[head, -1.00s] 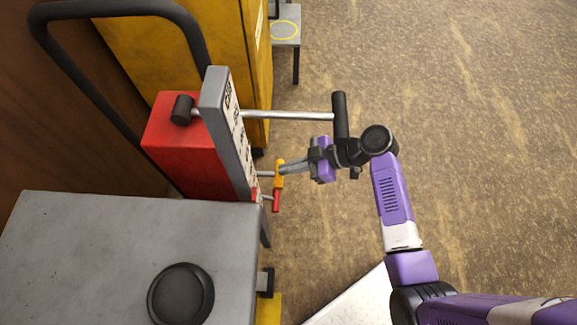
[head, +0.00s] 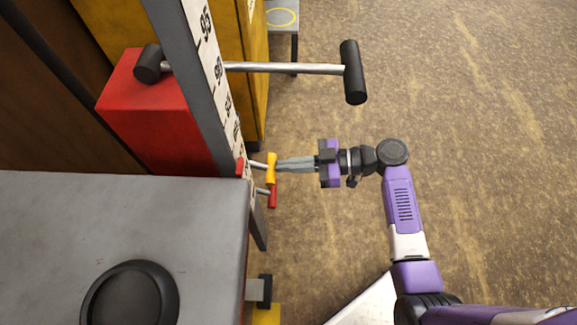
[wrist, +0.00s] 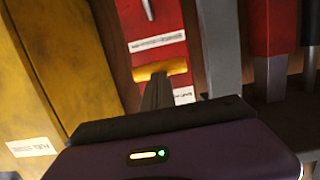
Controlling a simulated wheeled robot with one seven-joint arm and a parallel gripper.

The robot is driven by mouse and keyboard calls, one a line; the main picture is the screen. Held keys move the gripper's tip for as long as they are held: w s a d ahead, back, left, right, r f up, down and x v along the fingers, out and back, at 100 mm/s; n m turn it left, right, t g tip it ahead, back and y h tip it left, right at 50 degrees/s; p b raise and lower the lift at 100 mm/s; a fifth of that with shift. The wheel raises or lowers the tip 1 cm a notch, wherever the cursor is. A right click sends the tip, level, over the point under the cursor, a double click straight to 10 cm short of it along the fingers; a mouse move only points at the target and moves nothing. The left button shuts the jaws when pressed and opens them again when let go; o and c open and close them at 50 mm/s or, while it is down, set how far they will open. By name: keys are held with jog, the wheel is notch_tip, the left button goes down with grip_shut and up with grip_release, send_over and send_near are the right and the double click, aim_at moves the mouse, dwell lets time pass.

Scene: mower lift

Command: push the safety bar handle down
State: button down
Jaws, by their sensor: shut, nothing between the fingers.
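A small orange handle (head: 271,168) sits on a short metal rod at the side of the grey post. I take it for the safety bar handle, though its label cannot be read. My gripper (head: 279,164) is shut and empty, pointing left with its fingertips at the orange handle. They look close to or touching it; contact cannot be confirmed. In the wrist view the orange handle (wrist: 160,71) lies across the top of my shut fingers (wrist: 158,84). A red handle (head: 273,194) is just below it in the head view.
A long rod with a black T-handle (head: 354,72) sticks out above my gripper. The grey post (head: 190,70) carries a number scale beside a red box (head: 150,110). A grey tabletop (head: 60,230) is at lower left. Open floor (head: 490,180) lies to the right.

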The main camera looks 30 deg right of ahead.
jog(key=shift+w+a+f+b, duration=0.1)
jog(key=shift+a+f+b, duration=0.1)
jog(key=shift+f+b, duration=0.5)
jog(key=shift+f, duration=0.15)
